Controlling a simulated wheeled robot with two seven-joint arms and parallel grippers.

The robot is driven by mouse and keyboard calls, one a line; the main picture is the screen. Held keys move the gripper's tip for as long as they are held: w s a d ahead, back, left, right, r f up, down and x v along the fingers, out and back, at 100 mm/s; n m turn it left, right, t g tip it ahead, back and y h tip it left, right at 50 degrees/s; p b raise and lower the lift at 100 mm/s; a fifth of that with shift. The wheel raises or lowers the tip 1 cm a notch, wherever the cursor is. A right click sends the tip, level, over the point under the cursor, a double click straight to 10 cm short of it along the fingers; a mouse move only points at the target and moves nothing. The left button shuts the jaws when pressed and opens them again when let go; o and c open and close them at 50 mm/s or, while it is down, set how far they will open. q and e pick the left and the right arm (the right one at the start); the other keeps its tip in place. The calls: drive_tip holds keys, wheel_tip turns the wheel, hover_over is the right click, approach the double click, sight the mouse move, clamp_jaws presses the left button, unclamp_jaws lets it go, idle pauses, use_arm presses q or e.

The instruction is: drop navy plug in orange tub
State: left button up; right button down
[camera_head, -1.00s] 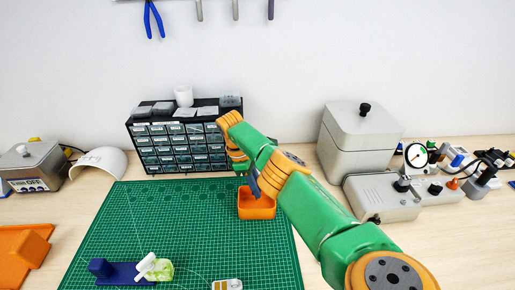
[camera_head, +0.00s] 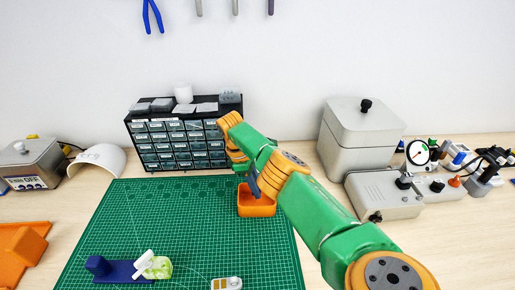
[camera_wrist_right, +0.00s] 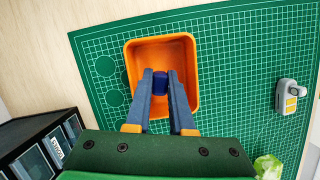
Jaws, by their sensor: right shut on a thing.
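The orange tub (camera_head: 257,206) stands on the green mat near its back edge, and it also shows in the right wrist view (camera_wrist_right: 187,98). My right gripper (camera_head: 252,184) is over the tub. In the right wrist view its two fingers (camera_wrist_right: 160,78) are shut on the navy plug (camera_wrist_right: 160,84), which appears inside the tub's outline. The plug's height above the tub floor is hard to judge. In the head view the fingers hide most of the plug. My left gripper is not in view.
A drawer cabinet (camera_head: 180,146) stands behind the mat. A grey lidded box (camera_head: 360,140) and grey device (camera_head: 383,194) are to the right. A navy stand (camera_head: 122,271) with a pale green piece (camera_head: 158,268) and a small grey-yellow part (camera_head: 226,284) lie at the mat's front.

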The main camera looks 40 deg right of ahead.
drive_tip(key=shift+f+b, duration=0.7)
drive_tip(key=shift+f, duration=0.15)
idle(0.4)
drive_tip(key=c, duration=0.7)
unclamp_jaws()
